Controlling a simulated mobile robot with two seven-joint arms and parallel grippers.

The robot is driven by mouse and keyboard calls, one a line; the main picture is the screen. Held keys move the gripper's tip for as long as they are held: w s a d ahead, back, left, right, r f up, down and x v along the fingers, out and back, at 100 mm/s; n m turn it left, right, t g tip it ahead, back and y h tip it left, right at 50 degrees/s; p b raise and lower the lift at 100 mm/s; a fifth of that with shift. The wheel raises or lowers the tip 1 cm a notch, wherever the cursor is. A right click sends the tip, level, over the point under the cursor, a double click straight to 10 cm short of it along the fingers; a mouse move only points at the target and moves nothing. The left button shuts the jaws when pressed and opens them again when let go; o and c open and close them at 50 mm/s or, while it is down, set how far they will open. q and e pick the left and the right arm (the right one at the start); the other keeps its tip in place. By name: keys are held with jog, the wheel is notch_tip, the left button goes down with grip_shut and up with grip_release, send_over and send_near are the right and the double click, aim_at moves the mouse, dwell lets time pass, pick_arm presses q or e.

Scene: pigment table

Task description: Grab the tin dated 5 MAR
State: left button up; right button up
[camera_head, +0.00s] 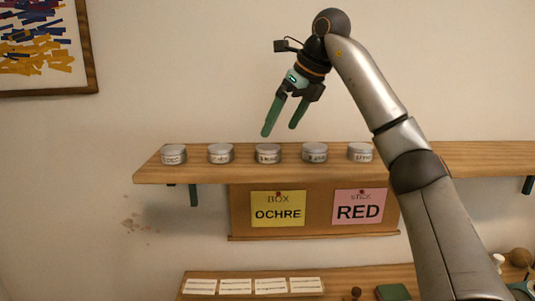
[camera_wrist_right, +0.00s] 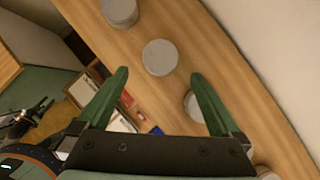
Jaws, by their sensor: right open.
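Several round, silvery-lidded tins stand in a row on a wooden shelf: far-left tin (camera_head: 173,155), second tin (camera_head: 221,153), middle tin (camera_head: 268,154), fourth tin (camera_head: 315,153) and far-right tin (camera_head: 360,152). Their front labels are too small to read surely, so I cannot tell which says 5 MAR. My right gripper (camera_head: 279,131) is open and empty, pointing down above the shelf near the middle tin. In the right wrist view, a tin lid (camera_wrist_right: 160,57) shows just beyond and between the fingertips (camera_wrist_right: 160,73); another lid (camera_wrist_right: 192,106) is partly hidden by the right-hand finger. My left gripper is out of view.
The shelf (camera_head: 450,157) runs on to the right, behind my right arm. A board below carries a yellow OCHRE card (camera_head: 278,208) and a pink RED card (camera_head: 358,206). A lower shelf (camera_head: 340,279) holds white labelled cards (camera_head: 243,286).

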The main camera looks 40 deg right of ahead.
aim_at(269, 147)
jog(key=x, duration=0.7)
jog(key=shift+w, duration=0.1)
jog(key=shift+c, duration=0.4)
jog(key=c, duration=1.3)
